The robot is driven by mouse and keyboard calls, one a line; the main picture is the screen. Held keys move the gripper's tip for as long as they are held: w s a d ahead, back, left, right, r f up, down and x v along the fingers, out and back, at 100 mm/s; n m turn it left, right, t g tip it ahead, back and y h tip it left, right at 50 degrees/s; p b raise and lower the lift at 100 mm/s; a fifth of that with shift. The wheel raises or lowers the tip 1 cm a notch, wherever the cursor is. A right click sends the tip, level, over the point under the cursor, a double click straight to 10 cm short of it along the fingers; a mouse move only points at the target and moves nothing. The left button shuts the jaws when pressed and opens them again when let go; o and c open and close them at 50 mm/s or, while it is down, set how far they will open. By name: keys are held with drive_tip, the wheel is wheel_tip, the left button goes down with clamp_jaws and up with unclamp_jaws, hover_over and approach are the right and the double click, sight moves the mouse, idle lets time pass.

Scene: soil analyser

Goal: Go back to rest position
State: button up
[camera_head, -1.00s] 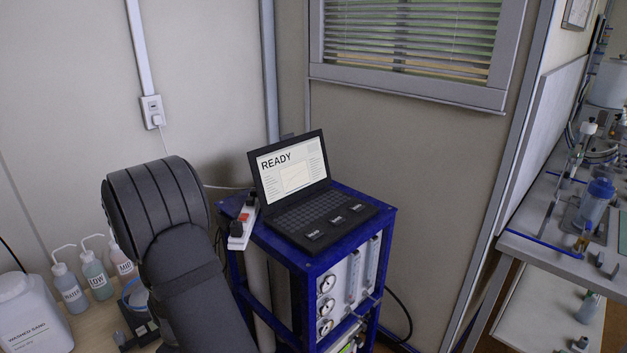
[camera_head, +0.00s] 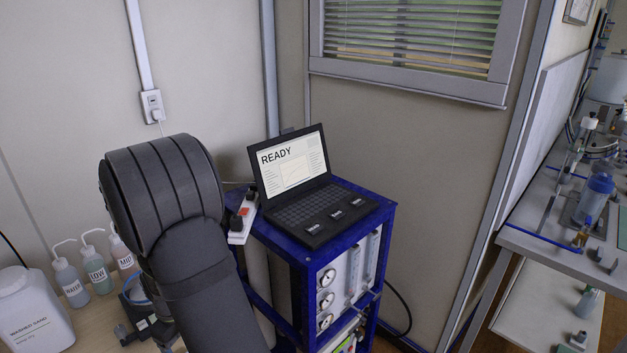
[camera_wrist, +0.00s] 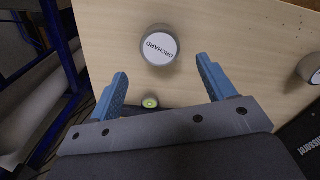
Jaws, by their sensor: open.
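My gripper (camera_wrist: 163,85) shows in the wrist view with its two blue fingers spread wide and nothing between them. It is above a light wooden surface. A round grey container with a white lid marked ORCHARD (camera_wrist: 159,45) stands just beyond the fingertips, apart from them. In the head view only my dark arm shows, at the lower left; the gripper itself is hidden or out of frame there.
A laptop (camera_head: 292,170) reading READY sits on a blue-framed rack (camera_head: 310,245). A power strip (camera_head: 243,220) lies beside it. Several bottles, one marked LOW (camera_head: 97,272), and a white jug (camera_head: 33,315) stand at lower left. Another container (camera_wrist: 310,68) is at the wrist view's right edge.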

wheel_tip(320, 180, down, 9)
drive_tip(key=shift+r, duration=0.1)
wheel_tip(320, 180, up, 4)
drive_tip(key=shift+r, duration=0.25)
drive_tip(key=w+d+r, duration=0.2)
drive_tip(key=d+r, duration=0.5)
drive_tip(key=d, duration=0.4)
drive_tip(key=w+a+r+n, duration=0.2)
drive_tip(key=w+a, duration=0.7)
drive_tip(key=w, duration=0.1)
drive_tip(key=w+a+r+n, duration=0.2)
drive_tip(key=w+a+r, duration=0.1)
drive_tip(key=w+a, duration=0.7)
drive_tip(key=shift+w+a+r+n, duration=0.15)
drive_tip(key=shift+w+r+n, duration=0.1)
drive_tip(key=shift+r+n, duration=0.05)
